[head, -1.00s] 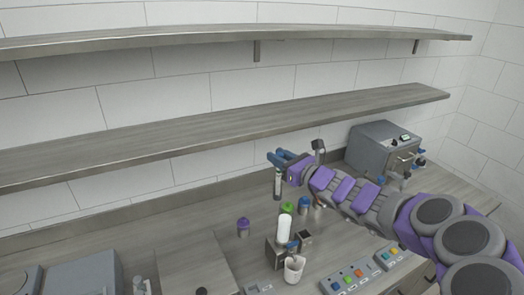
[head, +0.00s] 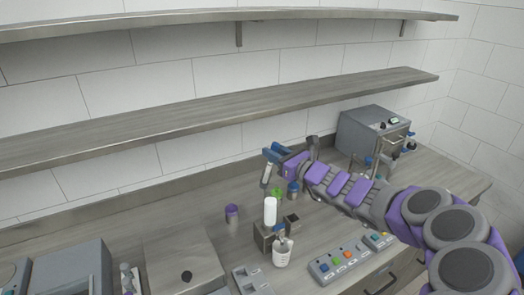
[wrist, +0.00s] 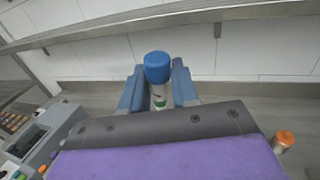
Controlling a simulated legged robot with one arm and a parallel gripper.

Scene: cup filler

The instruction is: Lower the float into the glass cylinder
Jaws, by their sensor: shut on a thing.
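My gripper (head: 272,154) is shut on a slim object with a blue rounded top, which I take for the float (head: 266,174). In the wrist view the float (wrist: 157,68) sits between the two blue fingers of my gripper (wrist: 158,75), with a pale shaft and a green band below. In the head view it hangs below the fingers, slightly tilted, above the bench behind the green-topped container. I cannot clearly make out a glass cylinder in either view.
Purple-topped (head: 231,213), green-topped (head: 277,194) and blue-grey (head: 293,190) containers stand close by. A button panel (head: 350,257) is in front. A shelf (head: 200,112) runs above; a grey machine (head: 375,132) stands right.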

